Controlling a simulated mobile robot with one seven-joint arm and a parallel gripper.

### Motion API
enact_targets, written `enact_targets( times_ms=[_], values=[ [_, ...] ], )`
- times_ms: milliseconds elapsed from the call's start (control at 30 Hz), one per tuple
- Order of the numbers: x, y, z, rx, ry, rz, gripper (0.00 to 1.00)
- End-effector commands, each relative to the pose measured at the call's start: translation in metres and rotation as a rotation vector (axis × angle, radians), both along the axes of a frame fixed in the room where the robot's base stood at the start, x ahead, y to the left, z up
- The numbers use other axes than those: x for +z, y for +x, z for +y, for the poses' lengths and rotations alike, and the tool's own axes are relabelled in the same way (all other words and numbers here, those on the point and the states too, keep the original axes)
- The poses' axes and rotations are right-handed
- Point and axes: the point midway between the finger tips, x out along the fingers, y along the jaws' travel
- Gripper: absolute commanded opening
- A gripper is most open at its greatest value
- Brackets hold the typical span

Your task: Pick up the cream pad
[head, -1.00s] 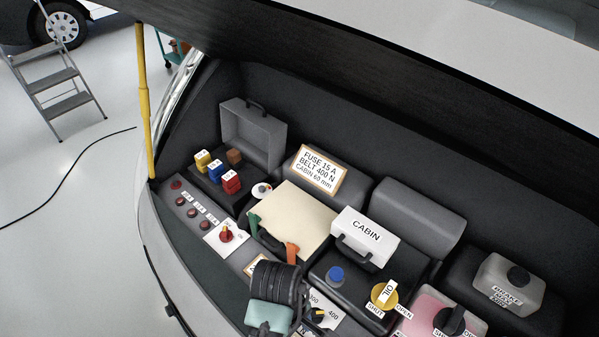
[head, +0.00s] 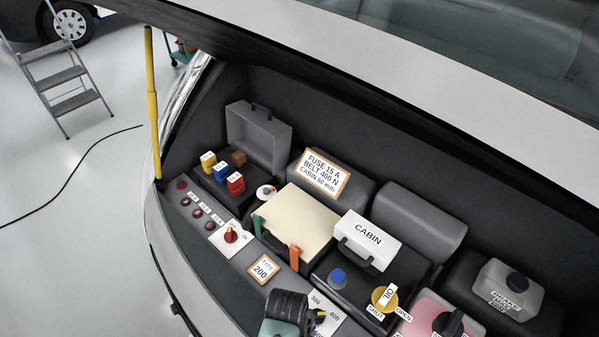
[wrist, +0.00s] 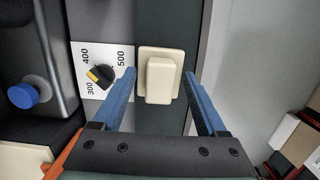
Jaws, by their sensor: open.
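The cream pad (wrist: 160,80) shows in the wrist view as a raised rounded block on a wider cream base, on a dark ledge beside the dial. My gripper (wrist: 159,74) is open, with one blue finger to each side of the pad in the picture. The fingers do not appear to touch it, and I cannot tell how far above it they are. In the head view I do not make out the pad. My dark wrist and a teal part of my arm show at the bottom edge there.
A black dial (wrist: 101,76) marked 300 to 500 is left of the pad, with a blue cap (wrist: 23,96) further left. A cream board (head: 298,222) with green and orange clips and the white CABIN box (head: 368,240) stand further back. A light floor lies right in the wrist view.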

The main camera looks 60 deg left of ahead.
Motion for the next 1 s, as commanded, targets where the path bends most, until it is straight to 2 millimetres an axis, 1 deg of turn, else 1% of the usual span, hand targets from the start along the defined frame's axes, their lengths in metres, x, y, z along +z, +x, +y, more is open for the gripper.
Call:
enact_targets(
  times_ms=[33,67,100,167,200,267,300,433,467,800,933,1000],
  values=[
    [0.000,0.000,0.000,0.000,0.000,0.000,0.73],
    [0.000,0.000,0.000,0.000,0.000,0.000,0.68],
    [0.000,0.000,0.000,0.000,0.000,0.000,0.61],
    [0.000,0.000,0.000,0.000,0.000,0.000,0.50],
    [0.000,0.000,0.000,0.000,0.000,0.000,0.43],
    [0.000,0.000,0.000,0.000,0.000,0.000,0.32],
    [0.000,0.000,0.000,0.000,0.000,0.000,0.25],
    [0.000,0.000,0.000,0.000,0.000,0.000,0.01],
    [0.000,0.000,0.000,0.000,0.000,0.000,0.00],
    [0.002,0.000,0.000,0.000,0.000,-0.001,0.00],
    [0.008,0.000,0.001,0.000,0.001,-0.001,0.00],
    [0.015,0.001,0.001,0.000,0.002,-0.003,0.00]
  ],
)
